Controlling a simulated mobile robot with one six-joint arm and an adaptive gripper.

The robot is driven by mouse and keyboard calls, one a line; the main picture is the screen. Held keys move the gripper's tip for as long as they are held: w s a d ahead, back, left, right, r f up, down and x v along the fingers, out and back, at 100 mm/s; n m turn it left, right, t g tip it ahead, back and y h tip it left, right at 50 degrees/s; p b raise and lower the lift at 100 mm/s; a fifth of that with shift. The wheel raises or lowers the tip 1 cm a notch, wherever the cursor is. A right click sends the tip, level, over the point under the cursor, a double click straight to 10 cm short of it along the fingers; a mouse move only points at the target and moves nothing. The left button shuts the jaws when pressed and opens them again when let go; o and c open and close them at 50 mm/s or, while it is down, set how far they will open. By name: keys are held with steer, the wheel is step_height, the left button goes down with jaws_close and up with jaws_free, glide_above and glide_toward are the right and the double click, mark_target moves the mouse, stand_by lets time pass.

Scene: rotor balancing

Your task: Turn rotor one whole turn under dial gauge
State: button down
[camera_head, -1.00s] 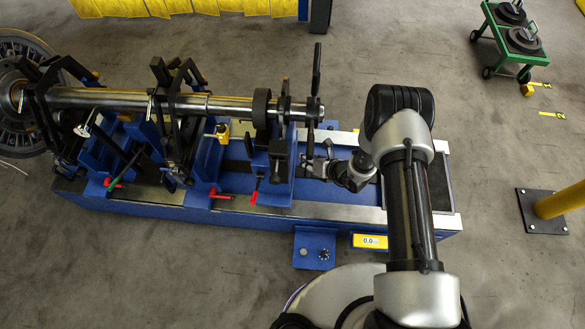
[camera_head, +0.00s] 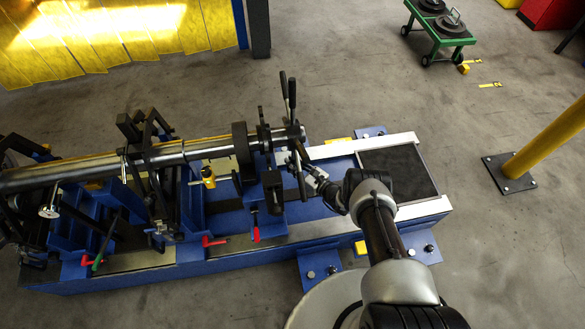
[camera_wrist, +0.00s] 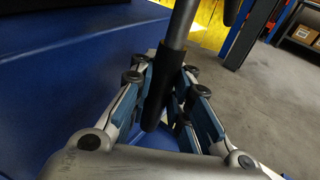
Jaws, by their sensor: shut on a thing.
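The rotor is a long steel shaft (camera_head: 80,172) lying across blue stands, with a dark disc (camera_head: 240,150) near its right end. Dark bars with handles are fixed at that end; upper handles (camera_head: 291,92) point upward and a lower one (camera_head: 301,184) hangs down. My gripper (camera_head: 312,176) is at the lower handle, beside the shaft end. In the wrist view my gripper (camera_wrist: 165,100) is shut around the black sleeve (camera_wrist: 160,88) of a grey rod. A small round-faced silver piece (camera_head: 48,211) at left may be the dial gauge; its reading is too small to tell.
The blue machine bed (camera_head: 330,205) has pale rails and a black pad (camera_head: 398,170) at right. Red-handled levers (camera_head: 214,240) stick out in front. A yellow post (camera_head: 545,140) and a green cart (camera_head: 440,40) stand right on open floor.

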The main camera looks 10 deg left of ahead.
steer(key=shift+w+d+r+t, duration=0.15)
steer(key=shift+w+t, duration=0.15)
steer(key=shift+w, duration=0.6)
steer(key=c, duration=1.5)
jaws_free()
steer(key=shift+s, duration=0.2)
steer(key=v, duration=1.1)
steer(key=shift+s+d, duration=0.25)
steer(key=shift+s, duration=0.05)
